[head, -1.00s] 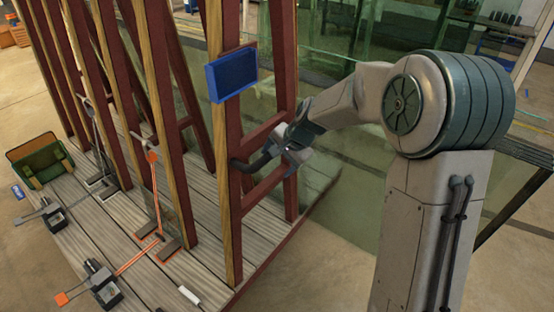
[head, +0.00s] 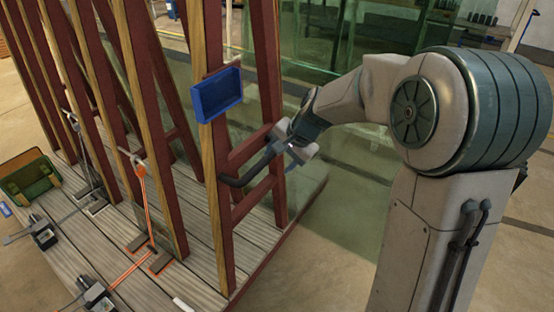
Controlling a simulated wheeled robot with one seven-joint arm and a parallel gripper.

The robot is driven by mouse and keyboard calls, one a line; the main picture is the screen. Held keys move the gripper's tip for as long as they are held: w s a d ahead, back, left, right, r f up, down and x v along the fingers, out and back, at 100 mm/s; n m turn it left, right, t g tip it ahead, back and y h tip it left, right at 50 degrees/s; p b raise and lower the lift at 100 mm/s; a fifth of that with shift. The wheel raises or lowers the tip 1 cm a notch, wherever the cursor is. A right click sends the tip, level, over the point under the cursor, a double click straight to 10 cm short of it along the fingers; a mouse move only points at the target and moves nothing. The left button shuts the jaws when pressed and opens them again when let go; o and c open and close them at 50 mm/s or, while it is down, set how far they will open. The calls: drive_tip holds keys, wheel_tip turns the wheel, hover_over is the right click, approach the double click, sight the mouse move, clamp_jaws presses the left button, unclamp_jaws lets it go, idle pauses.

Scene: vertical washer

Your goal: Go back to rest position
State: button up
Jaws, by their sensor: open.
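My gripper (head: 298,150) is at the right end of the wooden rack (head: 205,190), in front of its dark red cross rails. Its fingers are small and partly hidden in this view, and I see nothing held in them. A dark bent bar (head: 250,171) runs from beside the gripper to the front post; I cannot tell whether they touch. My arm reaches in from the right, bent at the elbow.
A blue tray (head: 217,95) is fixed on the front post, above and left of my gripper. Glass panels (head: 345,190) stand behind. Open floor lies at the front.

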drive_tip(key=shift+s+d+r, duration=0.15)
drive_tip(key=shift+d+r, duration=0.05)
drive_tip(key=shift+r, duration=0.4)
